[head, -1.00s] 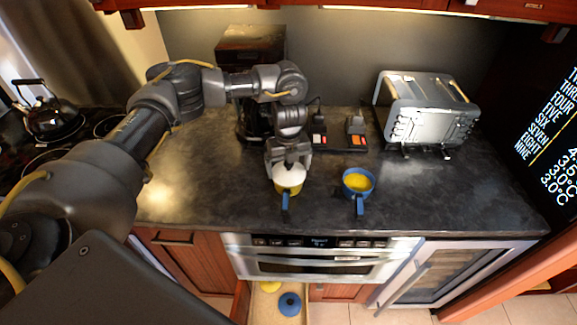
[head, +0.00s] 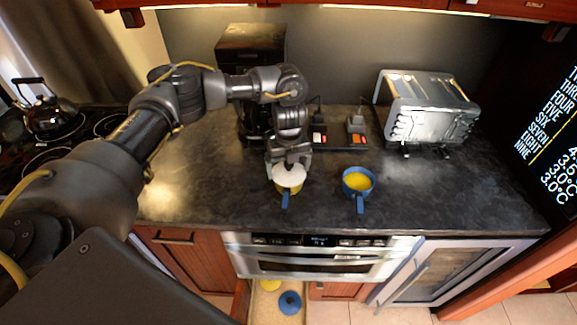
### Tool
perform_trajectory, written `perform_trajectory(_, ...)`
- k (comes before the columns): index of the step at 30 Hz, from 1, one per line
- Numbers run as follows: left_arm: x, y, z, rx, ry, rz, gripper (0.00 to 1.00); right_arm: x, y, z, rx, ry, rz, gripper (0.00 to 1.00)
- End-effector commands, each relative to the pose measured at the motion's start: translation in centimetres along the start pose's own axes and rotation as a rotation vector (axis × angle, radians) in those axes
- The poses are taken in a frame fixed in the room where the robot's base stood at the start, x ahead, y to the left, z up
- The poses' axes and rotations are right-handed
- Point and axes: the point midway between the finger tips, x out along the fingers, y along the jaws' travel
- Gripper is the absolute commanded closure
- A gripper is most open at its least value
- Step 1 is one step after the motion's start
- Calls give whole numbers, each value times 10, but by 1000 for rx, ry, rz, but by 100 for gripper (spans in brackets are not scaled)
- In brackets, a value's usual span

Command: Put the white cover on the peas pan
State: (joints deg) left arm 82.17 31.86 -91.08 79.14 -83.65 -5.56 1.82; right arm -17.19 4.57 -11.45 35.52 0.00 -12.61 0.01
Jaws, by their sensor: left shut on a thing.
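The white cover (head: 289,178) lies over the yellow pan with the blue handle (head: 285,201) on the counter. It hides the pan's contents, so I cannot see peas in it. My left gripper (head: 290,164) is above the cover and shut on its top. The cover looks nearly level and at the pan's rim; I cannot tell whether it rests fully on it. A blue pan (head: 360,194) with yellow contents stands uncovered to the right. My right gripper is not in view.
A toaster (head: 428,112) stands at the back right and a dark coffee machine (head: 250,60) at the back. A kettle (head: 48,118) is on the stove at left. An open drawer below holds a blue lid (head: 290,303). The front counter right of the pans is clear.

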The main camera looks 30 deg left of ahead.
Motion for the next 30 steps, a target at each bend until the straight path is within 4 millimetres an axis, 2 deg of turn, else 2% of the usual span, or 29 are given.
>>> perform_trajectory(9, 0, 0, 0, 0, 0, 0, 28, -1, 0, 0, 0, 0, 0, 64)
perform_trajectory(10, 0, 0, 0, 0, 0, 0, 5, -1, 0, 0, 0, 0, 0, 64)
perform_trajectory(11, 0, 0, 0, 0, 0, 0, 1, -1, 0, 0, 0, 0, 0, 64)
perform_trajectory(23, -1, 0, 0, -1, 0, 0, 0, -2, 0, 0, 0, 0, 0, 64)
perform_trajectory(30, -13, 0, 0, -1, 0, -1, 0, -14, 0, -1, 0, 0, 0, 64)
